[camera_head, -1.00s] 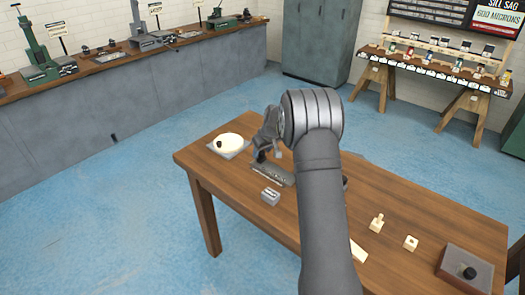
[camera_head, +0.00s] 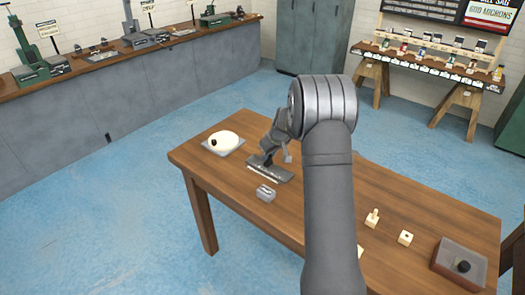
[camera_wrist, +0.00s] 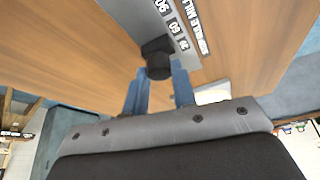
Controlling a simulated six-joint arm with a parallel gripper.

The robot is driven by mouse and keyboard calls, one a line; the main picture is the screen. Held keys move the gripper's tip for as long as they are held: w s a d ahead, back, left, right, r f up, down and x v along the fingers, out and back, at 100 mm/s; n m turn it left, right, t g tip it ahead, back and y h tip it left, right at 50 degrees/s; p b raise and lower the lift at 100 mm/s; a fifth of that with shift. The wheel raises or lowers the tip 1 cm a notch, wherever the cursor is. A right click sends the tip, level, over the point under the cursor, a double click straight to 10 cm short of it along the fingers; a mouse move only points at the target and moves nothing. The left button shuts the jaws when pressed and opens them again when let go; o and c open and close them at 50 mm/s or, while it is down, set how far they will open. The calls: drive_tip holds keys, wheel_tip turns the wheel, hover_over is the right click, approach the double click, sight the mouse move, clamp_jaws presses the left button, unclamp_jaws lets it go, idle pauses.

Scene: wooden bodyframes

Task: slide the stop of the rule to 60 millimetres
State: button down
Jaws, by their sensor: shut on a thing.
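The rule (camera_head: 283,174) is a dark grey bar on the wooden table. In the wrist view the rule (camera_wrist: 181,32) shows as a grey strip with white labels reading 90, 60 and 30. The stop (camera_wrist: 157,61) is a black block with a round knob at the rule's edge. My gripper (camera_wrist: 160,74) is shut on the stop, with a blue finger on each side of the knob. The stop lies alongside the 60 and 30 labels; its exact reading cannot be told. In the head view my gripper (camera_head: 266,156) is over the rule, and the arm partly hides that area.
A small grey block (camera_head: 265,194) sits in front of the rule. A round cream disc (camera_head: 225,140) on a grey plate lies to the left. Small wooden pieces (camera_head: 373,217) and a box with a black knob (camera_head: 459,266) lie to the right.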

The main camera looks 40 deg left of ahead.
drive_tip(key=c, duration=1.2)
unclamp_jaws()
drive_tip(key=v, duration=1.7)
drive_tip(key=shift+d+r, duration=0.1)
drive_tip(key=shift+r, duration=0.1)
drive_tip(key=x, duration=1.7)
drive_tip(key=shift+f, duration=0.3)
drive_tip(key=shift+r, duration=0.15)
